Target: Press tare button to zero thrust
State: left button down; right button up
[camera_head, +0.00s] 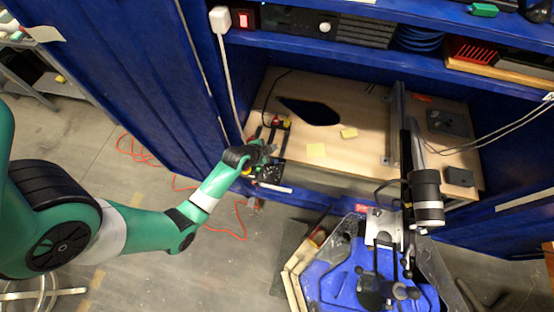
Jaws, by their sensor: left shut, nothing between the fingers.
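My left gripper (268,149) is shut and empty at the left front of the wooden work surface (352,101). It is over or beside a small dark control panel (270,172) at the front edge of the surface. The panel carries small marks or dials. The tare button cannot be told apart at this size, and the gripper hides part of the panel area. I cannot tell whether the gripper touches anything. My right gripper is not in view.
A black cylinder (426,198) stands on a mount right of the bench front, above a blue tank (330,282). A white cable (229,75) hangs at the left. A shelf with equipment (326,27) runs above.

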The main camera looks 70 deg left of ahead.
pick_arm(q)
jog(key=b, duration=0.8)
send_over(274, 163)
notch_tip(274, 163, down, 8)
jog(key=shift+r, duration=0.1)
jog(key=shift+f, duration=0.45)
dwell(1.1)
jog(key=shift+f+b, duration=0.4)
jog(key=shift+f, duration=0.05)
jog(key=shift+f, duration=0.35)
dwell(0.4)
dwell(0.3)
jog(key=shift+r+p, duration=0.55)
jog(key=shift+r, duration=0.25)
jog(key=shift+s, duration=0.1)
